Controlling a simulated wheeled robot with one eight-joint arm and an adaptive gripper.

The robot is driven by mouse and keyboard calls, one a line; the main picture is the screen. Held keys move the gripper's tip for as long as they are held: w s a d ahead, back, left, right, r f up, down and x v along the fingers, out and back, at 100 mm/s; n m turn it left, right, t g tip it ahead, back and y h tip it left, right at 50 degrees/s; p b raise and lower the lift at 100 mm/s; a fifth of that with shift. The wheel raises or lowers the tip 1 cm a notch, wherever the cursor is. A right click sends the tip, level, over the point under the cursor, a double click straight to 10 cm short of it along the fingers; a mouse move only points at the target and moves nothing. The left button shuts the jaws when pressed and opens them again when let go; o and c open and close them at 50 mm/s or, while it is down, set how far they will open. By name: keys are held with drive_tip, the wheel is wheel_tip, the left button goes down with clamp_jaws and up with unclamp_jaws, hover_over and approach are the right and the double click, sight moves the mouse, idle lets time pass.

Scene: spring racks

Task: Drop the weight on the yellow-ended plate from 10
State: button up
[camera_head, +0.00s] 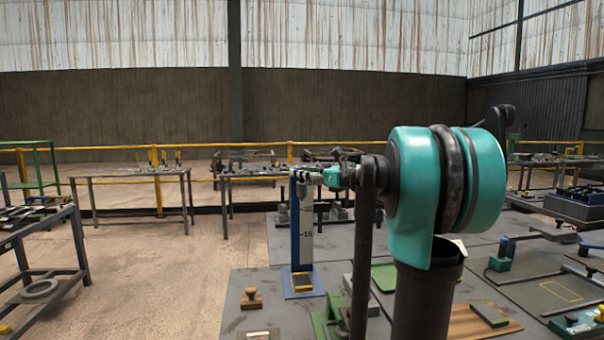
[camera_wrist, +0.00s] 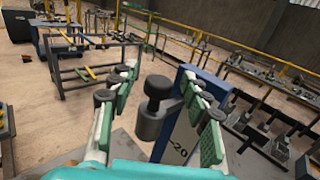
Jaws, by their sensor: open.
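The scale post (camera_head: 306,225), white with a blue edge, stands upright with marks 20 and 10. At its foot is a blue base with a yellow-edged plate (camera_head: 302,282). My gripper (camera_head: 312,178) is at the top of the post, well above that plate. In the wrist view my gripper (camera_wrist: 158,98) is open, with green pads on both fingers. A dark, knobbed piece that looks like the weight (camera_wrist: 150,122) sits between the fingers, beside the post's top (camera_wrist: 188,115). My arm hides part of the area right of the post.
A brown wooden stamp-like block (camera_head: 251,299) stands left of the post's base on the grey surface. Green fixtures (camera_head: 384,277) lie to the right, partly behind my arm. A rack (camera_head: 40,250) stands at far left, with open floor between.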

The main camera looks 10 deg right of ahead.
drive_tip(key=shift+w+a, duration=0.2)
drive_tip(key=shift+a, duration=0.05)
drive_tip(key=shift+c, duration=0.6)
clamp_jaws()
